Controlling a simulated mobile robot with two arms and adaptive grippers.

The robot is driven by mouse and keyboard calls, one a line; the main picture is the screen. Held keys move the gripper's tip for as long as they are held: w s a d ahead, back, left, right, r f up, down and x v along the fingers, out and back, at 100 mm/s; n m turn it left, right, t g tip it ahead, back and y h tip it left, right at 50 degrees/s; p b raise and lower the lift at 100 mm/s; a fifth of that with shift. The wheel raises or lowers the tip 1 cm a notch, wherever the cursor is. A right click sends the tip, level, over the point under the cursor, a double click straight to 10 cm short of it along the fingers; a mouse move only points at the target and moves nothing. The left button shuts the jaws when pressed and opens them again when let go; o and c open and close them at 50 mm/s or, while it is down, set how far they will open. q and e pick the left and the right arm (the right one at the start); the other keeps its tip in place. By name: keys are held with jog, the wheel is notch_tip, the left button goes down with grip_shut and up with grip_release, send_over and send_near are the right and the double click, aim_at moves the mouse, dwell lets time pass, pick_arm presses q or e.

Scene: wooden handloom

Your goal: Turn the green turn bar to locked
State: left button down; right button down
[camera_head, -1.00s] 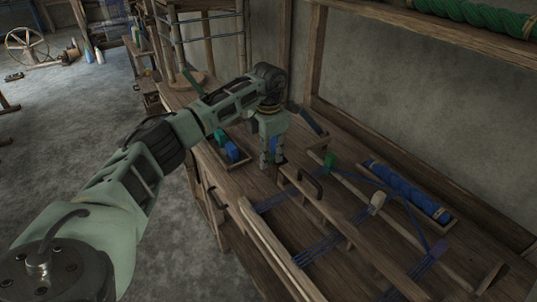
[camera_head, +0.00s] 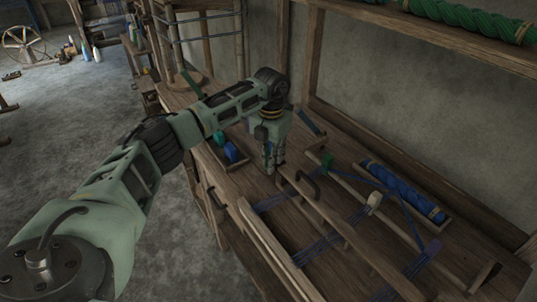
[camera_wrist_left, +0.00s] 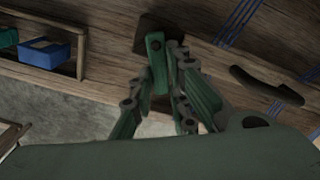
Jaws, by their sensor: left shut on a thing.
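My left gripper (camera_head: 270,163) points down at the near part of the loom's wooden top. In the left wrist view, its two fingers (camera_wrist_left: 160,88) close around the green turn bar (camera_wrist_left: 156,50), a short bar with a dark hole near its upper end. The turn bar sits in front of a dark block on the wooden beam. It looks roughly upright in that view, and its lower part is hidden between the fingers. In the head view I cannot make the bar out behind the gripper. My right gripper is not in view.
A wooden tray (camera_head: 238,163) with green and blue pieces lies left of the gripper. A dark curved handle (camera_head: 309,184) stands close on its right. Blue threads (camera_head: 318,246) cross the loom, and a blue roll (camera_head: 404,190) lies in a tray at the right.

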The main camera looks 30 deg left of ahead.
aim_at(283, 166)
pick_arm(q)
jog(key=n, duration=0.1)
jog(key=d+n, duration=0.1)
jog(key=shift+w+r+n+p, duration=0.1)
jog(key=shift+r+n+p, duration=0.05)
jog(key=shift+n+p, duration=0.25)
jog(key=n, duration=0.2)
jog(key=d+n+p, duration=0.1)
jog(key=shift+w+n, duration=0.3)
jog(key=n, duration=0.3)
jog(key=shift+w+d, duration=0.35)
jog(key=shift+w, duration=0.05)
jog(key=shift+w+d+n+p, duration=0.1)
jog(key=shift+w+n+p, duration=0.15)
jog(key=shift+n, duration=0.55)
jog(key=shift+w+d+n+p, duration=0.1)
jog(key=shift+n+p, duration=0.15)
jog(key=shift+n, duration=0.55)
jog(key=c, duration=1.7)
grip_release()
notch_tip(283, 166, up, 12)
jog(key=shift+f, duration=0.1)
